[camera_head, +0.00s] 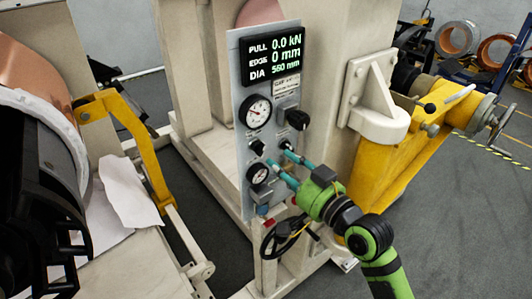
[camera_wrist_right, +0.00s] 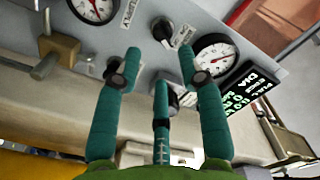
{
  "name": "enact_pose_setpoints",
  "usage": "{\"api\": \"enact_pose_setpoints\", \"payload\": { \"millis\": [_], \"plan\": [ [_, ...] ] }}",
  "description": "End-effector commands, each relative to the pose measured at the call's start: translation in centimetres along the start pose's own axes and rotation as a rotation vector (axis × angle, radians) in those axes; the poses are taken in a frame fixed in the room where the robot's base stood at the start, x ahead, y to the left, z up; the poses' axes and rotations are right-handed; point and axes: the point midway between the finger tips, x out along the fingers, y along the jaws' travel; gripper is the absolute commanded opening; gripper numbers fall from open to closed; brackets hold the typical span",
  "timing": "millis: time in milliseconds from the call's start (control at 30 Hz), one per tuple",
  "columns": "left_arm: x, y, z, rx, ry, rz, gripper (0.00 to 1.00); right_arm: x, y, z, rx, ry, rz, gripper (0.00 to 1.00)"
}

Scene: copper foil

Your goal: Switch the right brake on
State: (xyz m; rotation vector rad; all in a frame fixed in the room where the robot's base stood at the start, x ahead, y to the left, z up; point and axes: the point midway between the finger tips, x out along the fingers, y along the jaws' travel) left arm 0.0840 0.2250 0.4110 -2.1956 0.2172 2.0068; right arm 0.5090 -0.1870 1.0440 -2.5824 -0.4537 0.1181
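The grey control panel (camera_head: 282,95) faces me in the head view. On it a black switch (camera_head: 257,147) sits between two gauges; this switch (camera_wrist_right: 163,30) also shows beyond my fingertips in the wrist view. A second dark round control (camera_wrist_right: 115,68) is partly hidden behind my left-hand finger in the wrist view. I cannot read which switch is the right brake. My right gripper (camera_head: 277,155) is in front of the lower panel, its teal fingers (camera_wrist_right: 160,80) spread and empty. Whether a fingertip touches the panel is unclear. My left gripper is out of view.
A lit display (camera_head: 274,56), a large gauge (camera_head: 256,111), a black knob (camera_head: 298,119) and a small gauge (camera_head: 258,173) are on the panel. A black handwheel (camera_head: 278,240) is below. A yellow arm (camera_head: 135,135) stands left, a yellow machine part (camera_head: 390,145) right.

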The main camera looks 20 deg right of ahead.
Motion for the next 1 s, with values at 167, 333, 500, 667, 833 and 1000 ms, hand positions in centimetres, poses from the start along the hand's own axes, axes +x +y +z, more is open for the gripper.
{"api": "enact_pose_setpoints", "payload": {
  "millis": [167,333,500,667,833,1000],
  "plan": [
    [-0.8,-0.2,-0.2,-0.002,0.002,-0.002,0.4,2.8,-0.2,-0.3,0.004,0.003,-0.002,0.4],
    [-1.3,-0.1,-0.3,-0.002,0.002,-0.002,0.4,5.2,-0.1,-0.1,0.002,0.0,-0.001,0.4],
    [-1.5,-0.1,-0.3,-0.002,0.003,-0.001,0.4,6.3,-0.1,0.0,0.0,-0.001,-0.001,0.4],
    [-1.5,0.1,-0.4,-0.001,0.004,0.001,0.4,6.5,-0.1,0.1,-0.001,-0.002,0.0,0.4],
    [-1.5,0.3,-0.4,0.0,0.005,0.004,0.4,6.4,-0.1,0.1,-0.001,-0.002,0.0,0.16],
    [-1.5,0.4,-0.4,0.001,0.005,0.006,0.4,6.4,0.0,0.1,-0.001,-0.002,0.002,0.0]
  ]
}}
